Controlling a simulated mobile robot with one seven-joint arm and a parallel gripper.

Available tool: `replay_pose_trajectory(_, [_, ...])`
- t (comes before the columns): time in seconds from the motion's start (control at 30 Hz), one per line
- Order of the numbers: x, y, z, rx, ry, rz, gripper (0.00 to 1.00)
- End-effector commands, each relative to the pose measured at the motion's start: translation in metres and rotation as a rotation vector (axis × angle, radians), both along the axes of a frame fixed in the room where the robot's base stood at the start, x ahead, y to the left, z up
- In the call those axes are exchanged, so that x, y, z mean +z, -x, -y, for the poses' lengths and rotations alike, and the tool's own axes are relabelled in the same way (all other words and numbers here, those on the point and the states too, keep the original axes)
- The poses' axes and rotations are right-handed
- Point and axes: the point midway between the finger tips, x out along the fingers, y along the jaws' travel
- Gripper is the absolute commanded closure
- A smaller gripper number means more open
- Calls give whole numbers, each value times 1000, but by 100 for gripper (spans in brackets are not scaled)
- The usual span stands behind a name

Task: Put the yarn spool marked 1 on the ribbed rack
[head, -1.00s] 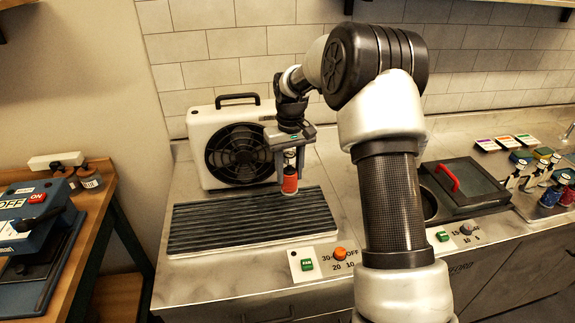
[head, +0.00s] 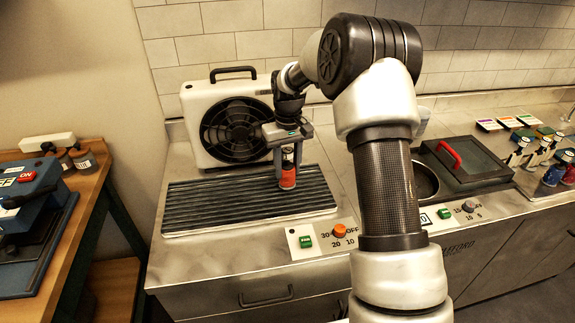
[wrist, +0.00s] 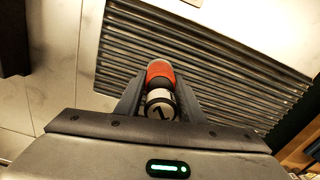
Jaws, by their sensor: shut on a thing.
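The yarn spool (head: 288,177) has orange-red thread and hangs upright below my gripper (head: 287,158). In the wrist view the spool's white end (wrist: 159,104) carries a dark mark that looks like a 1, and its red thread (wrist: 159,70) shows beyond it. My gripper (wrist: 160,108) is shut on the spool, a finger on each side. The ribbed rack (head: 225,204) is a dark grooved panel lying flat on the counter. The spool is over the right part of the rack; whether its lower end touches the ribs cannot be told.
A white fan unit (head: 200,105) stands behind the rack. A control panel with a green button (head: 305,242) and orange knob is at the counter front. Other spools (head: 553,174) stand far right.

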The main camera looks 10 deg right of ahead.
Motion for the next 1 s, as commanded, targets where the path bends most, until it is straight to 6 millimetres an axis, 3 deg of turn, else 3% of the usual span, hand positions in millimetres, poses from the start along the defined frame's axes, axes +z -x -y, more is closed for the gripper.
replay_pose_trajectory(1.0, [-9,0,0,0,0,1,100])
